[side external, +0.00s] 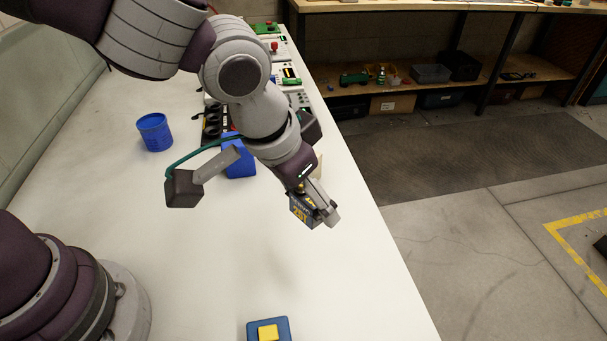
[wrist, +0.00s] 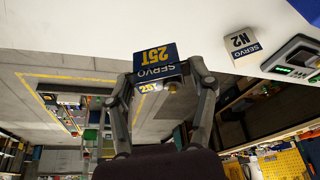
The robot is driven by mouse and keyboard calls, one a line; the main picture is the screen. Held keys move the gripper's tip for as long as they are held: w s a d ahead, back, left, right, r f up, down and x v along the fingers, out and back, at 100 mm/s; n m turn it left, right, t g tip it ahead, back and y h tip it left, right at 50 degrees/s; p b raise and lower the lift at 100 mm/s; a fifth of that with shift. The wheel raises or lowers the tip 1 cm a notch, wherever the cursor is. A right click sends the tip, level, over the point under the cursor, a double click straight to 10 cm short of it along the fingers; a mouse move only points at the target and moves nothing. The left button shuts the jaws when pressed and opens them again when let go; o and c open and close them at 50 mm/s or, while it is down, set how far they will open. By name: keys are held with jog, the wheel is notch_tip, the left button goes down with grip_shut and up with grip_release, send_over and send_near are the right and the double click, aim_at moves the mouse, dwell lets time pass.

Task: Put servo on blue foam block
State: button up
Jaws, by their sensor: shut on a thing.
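A dark servo (side external: 303,212) with yellow "25T" lettering is held in my gripper (side external: 322,208), above the white table near its right edge. In the wrist view the servo (wrist: 155,58) sits between the two fingertips of my gripper (wrist: 168,80), which are shut on it. A blue block (side external: 240,165), which looks like the foam block, stands on the table behind my arm and is partly hidden by it. A blue surface (wrist: 306,8) at the top right corner of the wrist view may be the same block.
A blue ribbed cup (side external: 155,132) stands at the left. A blue square piece with a yellow square top (side external: 268,331) lies at the front. A white "N2" servo box (wrist: 241,46) shows in the wrist view. Equipment lines the table's far end. The middle of the table is clear.

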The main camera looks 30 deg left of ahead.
jog(key=s+a+n+y, duration=0.2)
jog(key=a+n, duration=0.4)
jog(key=a, duration=0.4)
jog(key=s+a+n+y, duration=0.25)
jog(key=a+n, duration=0.35)
jog(key=a, duration=0.4)
send_over(236, 134)
jog(key=s+d, duration=0.1)
jog(key=s, duration=0.1)
jog(key=shift+w+f+g, duration=0.2)
jog(key=shift+f+g, duration=0.2)
jog(key=shift+f, duration=0.1)
jog(key=shift+w+f, duration=0.15)
jog(key=shift+w, duration=0.1)
jog(key=shift+f, duration=1.6)
jog(key=o, duration=1)
jog(key=shift+f, duration=0.15)
jog(key=shift+o, duration=0.2)
